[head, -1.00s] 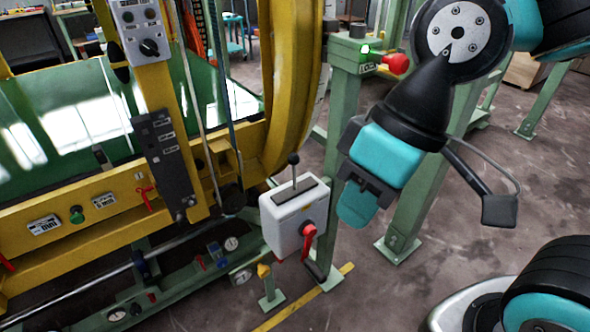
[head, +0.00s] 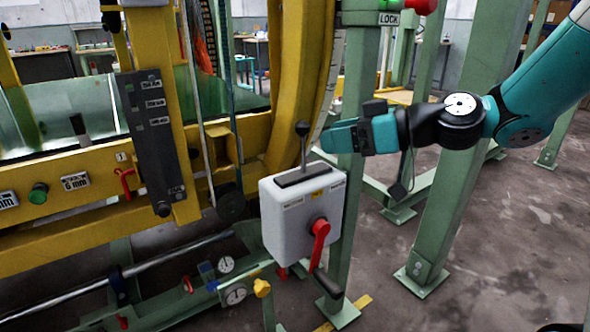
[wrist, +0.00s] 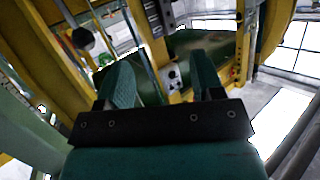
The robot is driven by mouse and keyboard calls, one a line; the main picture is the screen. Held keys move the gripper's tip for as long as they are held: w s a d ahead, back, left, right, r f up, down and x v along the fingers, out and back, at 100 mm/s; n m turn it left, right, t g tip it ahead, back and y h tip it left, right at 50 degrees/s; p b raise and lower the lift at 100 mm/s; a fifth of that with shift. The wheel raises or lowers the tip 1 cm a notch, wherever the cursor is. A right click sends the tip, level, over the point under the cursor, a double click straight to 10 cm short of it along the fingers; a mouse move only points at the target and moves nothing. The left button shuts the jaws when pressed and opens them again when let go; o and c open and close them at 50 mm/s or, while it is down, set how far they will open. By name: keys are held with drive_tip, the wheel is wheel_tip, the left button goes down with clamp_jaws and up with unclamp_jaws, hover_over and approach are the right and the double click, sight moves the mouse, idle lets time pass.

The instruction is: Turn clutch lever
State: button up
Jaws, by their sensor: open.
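A grey-white control box (head: 287,222) stands at the middle of the head view. An upright lever with a black knob (head: 302,129) rises from the slot on its top. A red rotary handle (head: 320,232) is on its front and hangs downward. I cannot tell which of these two is the clutch lever. My gripper (head: 328,139) points left, its fingertips just right of the black knob in the picture; I cannot tell the depth between them. In the wrist view, my gripper (wrist: 163,75) shows two teal fingers apart with nothing between them.
A yellow ring (head: 300,75) and yellow frame stand behind and left of the box. A green post (head: 350,215) is right behind it, with a red button (head: 421,5) and a LOCK label above. Another green post (head: 450,200) stands right. A dark round part (wrist: 83,38) shows in the wrist view.

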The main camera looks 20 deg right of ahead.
sight(303, 149)
drive_tip(key=w+d+f+m+t+b, duration=0.1)
drive_tip(key=w+d+f+t+b, duration=0.35)
drive_tip(key=d, duration=0.45)
drive_tip(key=p+x, duration=0.7)
drive_tip(key=x, duration=1)
drive_tip(key=shift+w+t+h+p, duration=0.3)
drive_tip(key=shift+t+p, duration=0.05)
drive_tip(key=shift+d, duration=0.15)
